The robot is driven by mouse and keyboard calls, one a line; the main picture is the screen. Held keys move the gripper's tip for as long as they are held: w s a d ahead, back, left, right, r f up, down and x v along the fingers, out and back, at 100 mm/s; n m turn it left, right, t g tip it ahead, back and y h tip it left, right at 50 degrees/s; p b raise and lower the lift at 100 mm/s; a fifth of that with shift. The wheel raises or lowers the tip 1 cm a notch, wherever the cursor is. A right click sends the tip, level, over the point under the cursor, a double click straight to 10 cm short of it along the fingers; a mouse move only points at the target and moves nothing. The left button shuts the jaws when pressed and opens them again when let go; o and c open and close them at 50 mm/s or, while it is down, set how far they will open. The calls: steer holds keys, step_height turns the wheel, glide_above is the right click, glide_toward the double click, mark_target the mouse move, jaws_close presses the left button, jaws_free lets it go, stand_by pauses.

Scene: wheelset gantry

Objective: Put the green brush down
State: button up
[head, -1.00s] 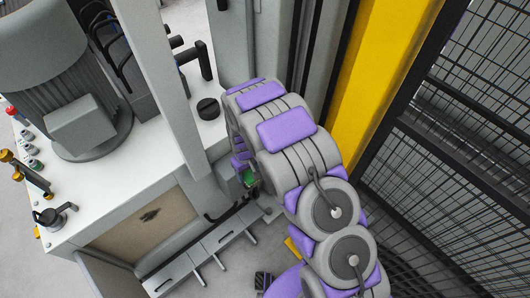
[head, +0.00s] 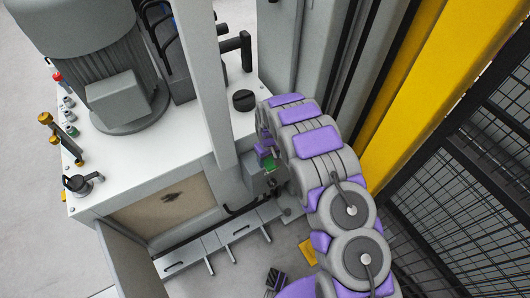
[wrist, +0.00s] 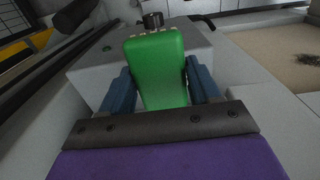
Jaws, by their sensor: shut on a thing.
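The green brush (wrist: 156,68) fills the middle of the wrist view. My gripper (wrist: 158,85) is shut on it, with one blue finger on each side. In the head view a small green part of the brush (head: 269,164) shows beside my gripper (head: 265,155), left of my purple and grey arm. Most of the gripper is hidden there by the arm. Behind the brush in the wrist view is a grey box (wrist: 100,62) with a dark round knob (wrist: 152,20) on top. I cannot tell whether the brush touches the box.
A white-topped cabinet (head: 150,165) carries a large grey motor (head: 75,50), valves and a black cap (head: 244,100). A tan panel with a dark smudge (head: 172,197) is on its front. A yellow post (head: 430,80) and black mesh fence (head: 470,190) stand at the right.

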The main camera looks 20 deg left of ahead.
steer(key=w+a, duration=0.2)
steer(key=w, duration=0.1)
steer(key=w+a+b, duration=0.1)
steer(key=shift+w+f, duration=0.4)
steer(key=shift+w+a+r, duration=0.1)
steer(key=shift+w+a, duration=0.05)
steer(key=shift+w, duration=0.2)
step_height(320, 180, down, 4)
steer(key=shift+r+b, duration=0.1)
steer(key=shift+b, duration=0.65)
steer(key=shift+c, duration=0.4)
steer(key=o, duration=1)
steer(key=shift+r, duration=0.1)
step_height(320, 180, up, 12)
steer(key=shift+r+p, duration=0.1)
steer(key=shift+p, duration=1.15)
